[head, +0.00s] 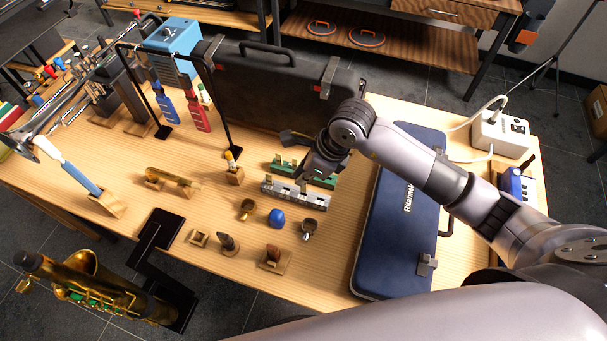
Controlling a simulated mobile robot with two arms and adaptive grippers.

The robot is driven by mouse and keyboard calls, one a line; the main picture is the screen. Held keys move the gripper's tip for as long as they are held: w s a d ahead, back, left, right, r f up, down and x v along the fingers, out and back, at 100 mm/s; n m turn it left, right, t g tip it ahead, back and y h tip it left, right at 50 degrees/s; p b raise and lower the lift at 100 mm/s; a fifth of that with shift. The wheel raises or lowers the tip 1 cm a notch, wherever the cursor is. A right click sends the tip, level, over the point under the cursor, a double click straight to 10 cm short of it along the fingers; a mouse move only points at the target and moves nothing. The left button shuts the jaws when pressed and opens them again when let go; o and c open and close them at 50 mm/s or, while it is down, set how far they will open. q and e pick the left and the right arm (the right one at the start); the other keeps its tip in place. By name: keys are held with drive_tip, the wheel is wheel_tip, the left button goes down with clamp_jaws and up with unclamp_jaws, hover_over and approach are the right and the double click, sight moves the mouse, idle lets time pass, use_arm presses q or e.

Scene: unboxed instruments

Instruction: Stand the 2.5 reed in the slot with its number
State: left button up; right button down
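My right gripper (296,158) hangs over the reed holders at the table's middle, its dark fingers apart. I see no reed between them, though the fingers hide part of the area. A green holder (322,181) with small upright pieces stands under and behind the gripper. A grey slotted holder (295,194) stands just in front of it. The numbers on reeds and slots are too small to read, so I cannot tell which is the 2.5 reed. My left gripper is not in view.
A black case (262,90) stands behind the holders, and a blue case (395,225) lies to the right. In front are a blue knob-like piece (277,217), brass rings and small wooden stands. A saxophone (95,290) stands at front left.

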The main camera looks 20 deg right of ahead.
sight(303, 191)
drive_tip(key=shift+f, duration=0.1)
drive_tip(key=shift+f+b, duration=0.3)
drive_tip(key=shift+b, duration=0.2)
drive_tip(key=shift+f, duration=0.15)
idle(0.4)
drive_tip(key=shift+f+b, duration=0.15)
drive_tip(key=shift+b, duration=0.25)
idle(0.7)
drive_tip(key=shift+f+b, duration=1.25)
drive_tip(key=shift+b, duration=0.2)
drive_tip(key=c, duration=2.3)
unclamp_jaws()
drive_tip(key=o, duration=0.6)
